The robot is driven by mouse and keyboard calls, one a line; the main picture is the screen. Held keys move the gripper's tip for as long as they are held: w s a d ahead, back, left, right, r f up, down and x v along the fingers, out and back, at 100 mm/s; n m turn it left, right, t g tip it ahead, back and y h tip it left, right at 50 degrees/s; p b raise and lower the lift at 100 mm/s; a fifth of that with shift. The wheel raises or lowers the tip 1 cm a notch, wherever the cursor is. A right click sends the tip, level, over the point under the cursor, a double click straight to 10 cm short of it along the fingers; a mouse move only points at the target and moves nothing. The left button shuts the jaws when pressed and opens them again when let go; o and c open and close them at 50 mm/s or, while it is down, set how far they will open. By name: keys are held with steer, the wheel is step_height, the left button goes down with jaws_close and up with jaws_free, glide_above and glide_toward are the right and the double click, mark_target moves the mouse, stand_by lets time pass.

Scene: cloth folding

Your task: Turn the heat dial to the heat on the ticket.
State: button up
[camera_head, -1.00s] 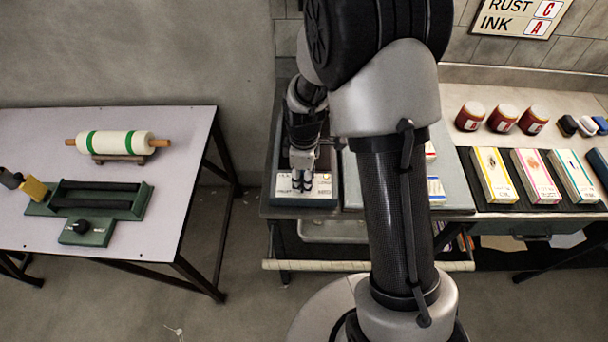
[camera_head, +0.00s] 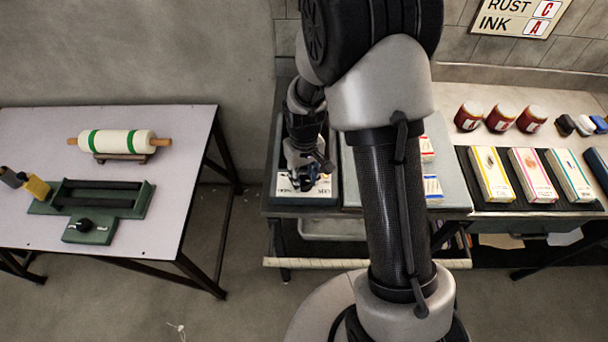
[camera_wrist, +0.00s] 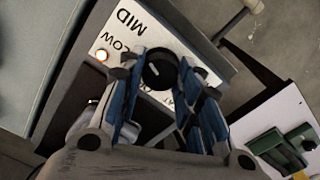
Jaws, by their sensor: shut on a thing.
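The heat dial (camera_wrist: 157,68) is a round black knob with a short pale mark, on a white panel (camera_wrist: 116,36) at the front of a dark unit. "MID" and "LOW" read upside down in the wrist view; other lettering is partly hidden by the fingers. An orange lamp glows beside "LOW". I cannot tell exactly which label the mark points to. My gripper (camera_wrist: 160,76) has its blue-padded fingers on both sides of the knob, shut on it. In the head view my gripper (camera_head: 305,180) is low over the panel and hides the dial. No ticket with a heat is readable.
A grey plate (camera_head: 358,178) lies right of the unit, partly behind my arm. Red jars (camera_head: 500,118) and coloured boxes (camera_head: 535,175) stand farther right. A sign (camera_head: 518,15) reads "RUST C, INK A". The left table (camera_head: 150,220) holds a roller (camera_head: 117,142) and a green device (camera_head: 92,232).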

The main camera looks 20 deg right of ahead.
mark_target(304, 180)
steer(key=m, duration=0.4)
steer(key=shift+m, duration=0.3)
steer(key=m, duration=0.5)
steer(key=shift+p, duration=0.4)
steer(key=m, duration=0.5)
steer(key=shift+m, duration=0.4)
steer(key=m, duration=0.4)
steer(key=shift+m, duration=0.4)
steer(key=o, duration=1.1)
steer(key=shift+r, duration=0.15)
step_height(304, 180, up, 12)
steer(key=shift+f, duration=0.1)
